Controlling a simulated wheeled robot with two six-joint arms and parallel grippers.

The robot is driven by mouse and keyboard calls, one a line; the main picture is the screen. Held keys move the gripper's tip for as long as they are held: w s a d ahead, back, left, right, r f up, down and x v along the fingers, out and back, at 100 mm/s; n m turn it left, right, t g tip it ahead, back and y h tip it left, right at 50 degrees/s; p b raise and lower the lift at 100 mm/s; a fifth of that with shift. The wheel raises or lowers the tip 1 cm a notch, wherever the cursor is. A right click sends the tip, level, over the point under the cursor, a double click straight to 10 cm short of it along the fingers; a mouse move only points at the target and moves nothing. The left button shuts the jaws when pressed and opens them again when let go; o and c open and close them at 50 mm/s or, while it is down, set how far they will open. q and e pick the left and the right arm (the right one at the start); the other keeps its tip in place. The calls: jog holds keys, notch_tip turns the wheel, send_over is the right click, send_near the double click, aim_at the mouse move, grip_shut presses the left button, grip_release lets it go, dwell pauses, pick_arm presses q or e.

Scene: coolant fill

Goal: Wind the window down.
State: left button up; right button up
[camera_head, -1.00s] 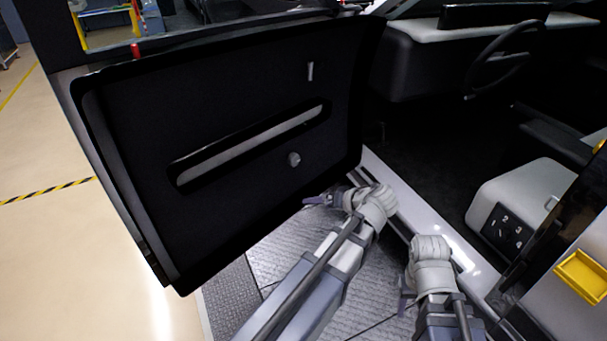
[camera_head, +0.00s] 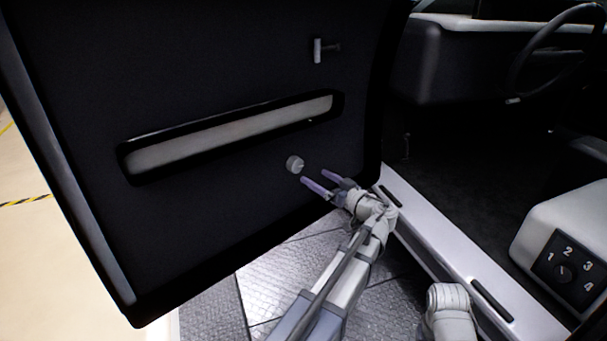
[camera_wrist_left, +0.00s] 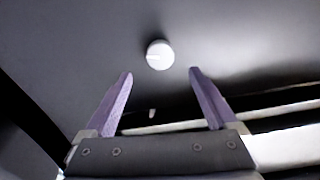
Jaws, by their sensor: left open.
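A round grey knob (camera_head: 295,164) sits on the black inner door panel (camera_head: 220,70), below the long pale recess. My left gripper (camera_head: 316,180) is just to the lower right of the knob, open and empty, its two purple fingers pointing toward the panel. In the left wrist view the knob (camera_wrist_left: 160,55) shows a light line on its face. It lies ahead of the spread fingers (camera_wrist_left: 160,78), between them and apart from them. My right arm shows only in part at the bottom of the head view, and its gripper is not clearly visible.
A long pale recess (camera_head: 230,135) crosses the door, and a small handle (camera_head: 318,50) is above it. The door sill (camera_head: 450,255) runs along the right. A grey box with a numbered dial (camera_head: 563,272) and a steering wheel (camera_head: 550,60) are inside the vehicle.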

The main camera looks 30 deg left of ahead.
aim_at(298, 166)
pick_arm(q)
jog(key=shift+x, duration=3.9)
jog(key=c, duration=1.4)
